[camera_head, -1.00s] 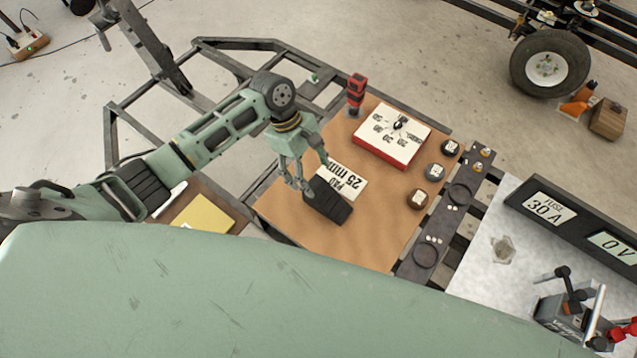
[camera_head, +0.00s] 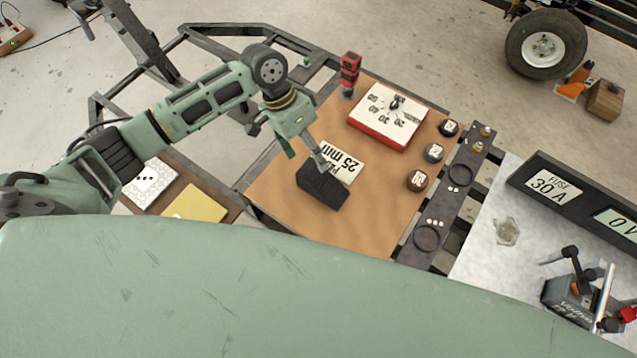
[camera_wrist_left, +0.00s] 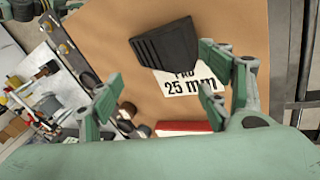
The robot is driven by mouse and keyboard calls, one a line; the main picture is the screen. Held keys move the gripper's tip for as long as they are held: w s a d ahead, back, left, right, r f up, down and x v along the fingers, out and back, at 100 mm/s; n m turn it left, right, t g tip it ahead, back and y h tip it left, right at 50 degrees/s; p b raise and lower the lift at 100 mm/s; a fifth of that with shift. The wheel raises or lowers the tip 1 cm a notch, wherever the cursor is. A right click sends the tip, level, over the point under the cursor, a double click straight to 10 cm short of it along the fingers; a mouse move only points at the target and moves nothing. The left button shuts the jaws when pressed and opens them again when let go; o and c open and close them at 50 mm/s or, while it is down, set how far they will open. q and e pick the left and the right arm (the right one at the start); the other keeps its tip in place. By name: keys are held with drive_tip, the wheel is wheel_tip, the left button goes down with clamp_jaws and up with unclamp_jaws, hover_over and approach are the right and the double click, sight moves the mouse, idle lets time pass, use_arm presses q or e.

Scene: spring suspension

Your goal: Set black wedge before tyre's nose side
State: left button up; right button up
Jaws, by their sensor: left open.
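The black wedge (camera_head: 323,188) lies on the brown board, partly over the white "25 mm" pad label (camera_head: 345,165). In the left wrist view the ribbed black wedge (camera_wrist_left: 163,45) sits beyond the fingers, near the right finger. My left gripper (camera_head: 322,160) is just behind the wedge in the head view. In the left wrist view the left gripper (camera_wrist_left: 165,85) is open, with nothing between its fingers. The tyre (camera_head: 545,45) with its white hub stands at the far upper right, on a dark frame. My right gripper is not in view.
An orange chock-like piece (camera_head: 571,88) and a brown block (camera_head: 605,100) lie on the floor by the tyre. A red-edged dial box (camera_head: 385,137), a red tool (camera_head: 349,75) and several round weights stand on the board (camera_head: 285,190). A fuse panel (camera_head: 575,195) is at right.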

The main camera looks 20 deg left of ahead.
sight(316, 173)
use_arm(q)
drive_tip(key=m, duration=0.2)
drive_tip(key=f+m+b, duration=0.1)
drive_tip(key=m, duration=0.2)
drive_tip(key=shift+s+d+m, duration=0.1)
drive_tip(key=shift+s+m, duration=0.05)
drive_tip(key=shift+m, duration=0.15)
drive_tip(key=m, duration=0.2)
drive_tip(key=shift+s+f+m, duration=0.1)
drive_tip(key=shift+f+m, duration=0.1)
drive_tip(key=shift+m, duration=0.1)
drive_tip(key=m, duration=0.2)
drive_tip(key=m+b, duration=0.1)
drive_tip(key=m, duration=0.3)
drive_tip(key=shift+s+d+f+m, duration=0.15)
drive_tip(key=shift+s+f+m, duration=0.15)
drive_tip(key=shift+f, duration=0.05)
drive_tip(key=x, duration=0.7)
drive_tip(key=shift+w+f+p, duration=0.2)
drive_tip(key=shift+f+p, duration=0.1)
drive_tip(key=shift+f, duration=0.15)
drive_tip(key=shift+c, duration=0.2)
drive_tip(key=c, duration=1.5)
drive_tip(key=shift+r, duration=0.15)
clamp_jaws()
